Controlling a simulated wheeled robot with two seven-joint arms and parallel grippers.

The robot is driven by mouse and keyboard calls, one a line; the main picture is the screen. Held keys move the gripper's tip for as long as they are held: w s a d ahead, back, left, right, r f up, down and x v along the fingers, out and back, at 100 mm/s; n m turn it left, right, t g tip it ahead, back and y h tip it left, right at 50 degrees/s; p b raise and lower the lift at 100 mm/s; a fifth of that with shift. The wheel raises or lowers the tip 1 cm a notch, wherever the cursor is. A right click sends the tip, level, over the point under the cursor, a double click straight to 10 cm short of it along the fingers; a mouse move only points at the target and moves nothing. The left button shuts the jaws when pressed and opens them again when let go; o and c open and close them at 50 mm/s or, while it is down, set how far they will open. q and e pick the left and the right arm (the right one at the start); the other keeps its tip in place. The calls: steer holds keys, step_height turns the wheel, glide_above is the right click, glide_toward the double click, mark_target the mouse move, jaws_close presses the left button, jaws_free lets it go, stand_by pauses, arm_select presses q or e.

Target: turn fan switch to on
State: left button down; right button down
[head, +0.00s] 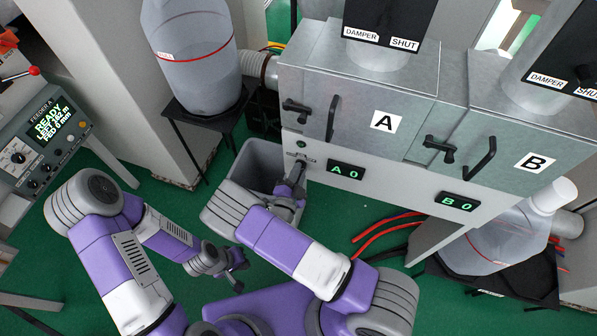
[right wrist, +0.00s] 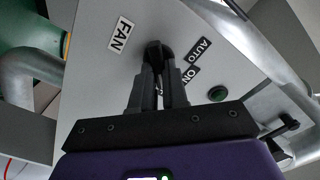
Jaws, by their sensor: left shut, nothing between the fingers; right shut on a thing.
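The fan switch is a black knob (right wrist: 154,48) on the grey panel of cabinet A, between the FAN label (right wrist: 119,36) and the AUTO label (right wrist: 200,50). The ON label (right wrist: 191,74) sits beside AUTO; another label is mostly hidden behind the fingers. My right gripper (right wrist: 158,70) is shut on the knob, covering much of it, so I cannot tell its pointer's direction. In the head view the right gripper (head: 298,172) reaches the panel left of the A 0 display. My left gripper (head: 238,278) is shut and empty, low over the green floor.
A green round button (right wrist: 218,93) is close to the right fingers. Door handles (head: 332,118) of cabinet A stick out above. A grey bin (head: 250,160) stands below the panel. A feeder console (head: 40,140) stands at left. Red and blue hoses (head: 375,228) lie on the floor.

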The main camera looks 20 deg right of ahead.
steer(key=shift+d+f+m+p, duration=0.1)
steer(key=shift+m+p, duration=0.2)
steer(key=shift+m, duration=1.8)
steer(key=shift+f+m+p, duration=0.1)
steer(key=shift+m+p, duration=0.2)
steer(key=shift+m, duration=1.8)
steer(key=c, duration=1.1)
jaws_free()
steer(key=shift+c, duration=0.2)
steer(key=shift+s, duration=0.1)
